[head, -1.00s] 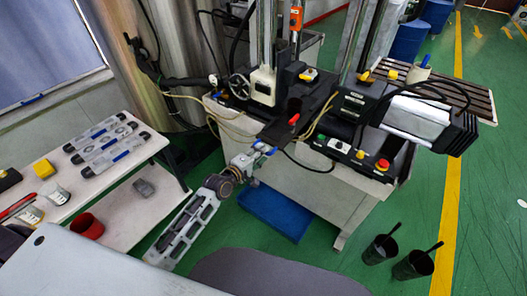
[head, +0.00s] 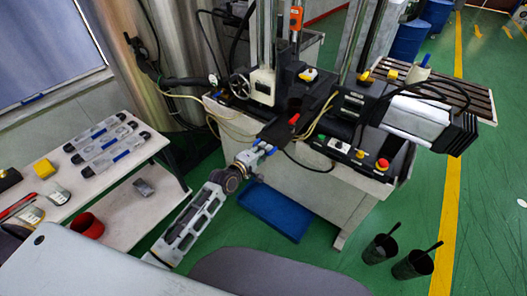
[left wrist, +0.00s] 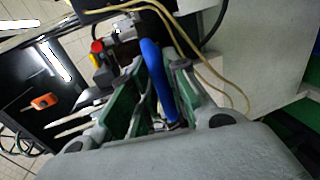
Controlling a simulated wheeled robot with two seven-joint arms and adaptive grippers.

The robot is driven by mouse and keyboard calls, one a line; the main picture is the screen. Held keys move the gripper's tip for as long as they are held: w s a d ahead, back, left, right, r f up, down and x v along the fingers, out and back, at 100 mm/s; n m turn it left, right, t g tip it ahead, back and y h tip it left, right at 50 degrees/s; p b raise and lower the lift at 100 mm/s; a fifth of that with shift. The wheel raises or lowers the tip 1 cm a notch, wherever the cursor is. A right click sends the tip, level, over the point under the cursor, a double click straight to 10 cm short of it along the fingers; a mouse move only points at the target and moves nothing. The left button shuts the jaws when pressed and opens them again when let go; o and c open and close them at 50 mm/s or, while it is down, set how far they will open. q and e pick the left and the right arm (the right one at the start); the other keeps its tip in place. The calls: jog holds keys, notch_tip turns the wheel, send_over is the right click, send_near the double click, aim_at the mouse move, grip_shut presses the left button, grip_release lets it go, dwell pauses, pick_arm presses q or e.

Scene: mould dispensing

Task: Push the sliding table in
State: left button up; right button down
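The machine's sliding table (head: 277,133) is a black plate jutting toward me from the machine's front, with a small red piece (head: 294,119) on top. My left gripper (head: 262,149) is at the near edge of this plate, with blue marks at its fingers. It seems to touch the plate or be very close; I cannot tell which. The finger gap is not clear. My right gripper is not in view.
A blue tray (head: 275,211) lies on the floor below the machine. A control panel with a red button (head: 382,164) is right of the plate. A white table (head: 100,168) with metal mould parts stands at left. Two black cups (head: 380,250) are on the floor at right.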

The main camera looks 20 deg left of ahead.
pick_arm(q)
jog(key=shift+f, duration=0.2)
grip_shut()
